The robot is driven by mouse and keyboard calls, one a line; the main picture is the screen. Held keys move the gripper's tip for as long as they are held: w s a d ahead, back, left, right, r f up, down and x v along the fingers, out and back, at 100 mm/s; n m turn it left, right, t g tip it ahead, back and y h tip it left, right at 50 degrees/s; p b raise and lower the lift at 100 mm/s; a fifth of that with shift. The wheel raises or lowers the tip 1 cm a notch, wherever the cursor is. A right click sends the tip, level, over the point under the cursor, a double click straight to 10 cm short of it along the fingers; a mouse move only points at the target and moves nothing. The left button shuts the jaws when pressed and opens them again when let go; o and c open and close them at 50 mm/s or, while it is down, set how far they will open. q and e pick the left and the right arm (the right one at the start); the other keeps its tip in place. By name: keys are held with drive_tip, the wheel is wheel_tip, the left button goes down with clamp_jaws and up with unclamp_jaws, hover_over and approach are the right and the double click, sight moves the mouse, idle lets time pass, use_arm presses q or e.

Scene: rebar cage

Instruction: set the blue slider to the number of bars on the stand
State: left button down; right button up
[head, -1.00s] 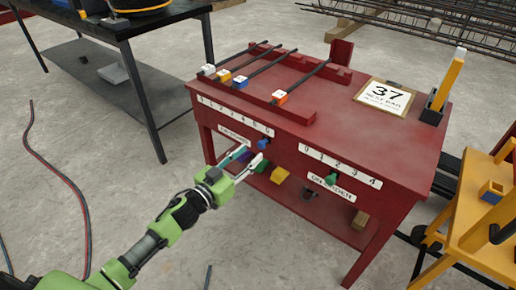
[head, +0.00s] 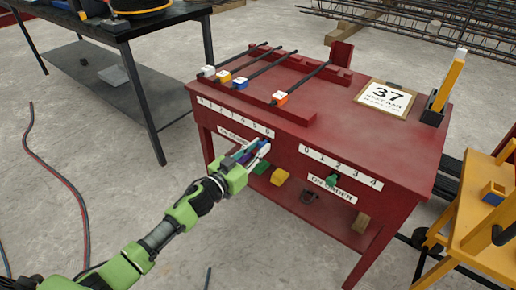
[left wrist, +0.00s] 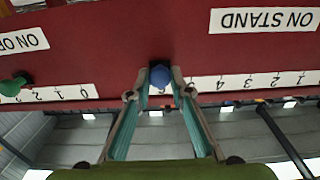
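The blue slider knob (left wrist: 160,76) shows in the left wrist view, near the high-number end of the ON STAND scale (left wrist: 262,82). My left gripper (left wrist: 160,84) has its fingertips on either side of the knob, with no clear grip on it. In the head view my left gripper (head: 259,151) is at the red table's front and hides the knob. On the red stand (head: 294,113) lie several dark bars with end caps: white (head: 207,71), yellow (head: 224,76), blue (head: 240,83) and orange (head: 280,98). My right gripper is out of view.
A green knob (head: 331,180) sits under the second scale (head: 341,167), right of my gripper. A yellow stand (head: 485,220) is at the right.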

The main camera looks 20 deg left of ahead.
use_arm(q)
approach(243, 128)
drive_tip(key=x, duration=0.5)
drive_tip(key=shift+d, duration=0.3)
drive_tip(key=shift+a, duration=0.2)
drive_tip(key=c, duration=1.9)
unclamp_jaws()
drive_tip(key=shift+o, duration=0.3)
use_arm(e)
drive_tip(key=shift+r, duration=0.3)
use_arm(q)
drive_tip(key=v, duration=1.2)
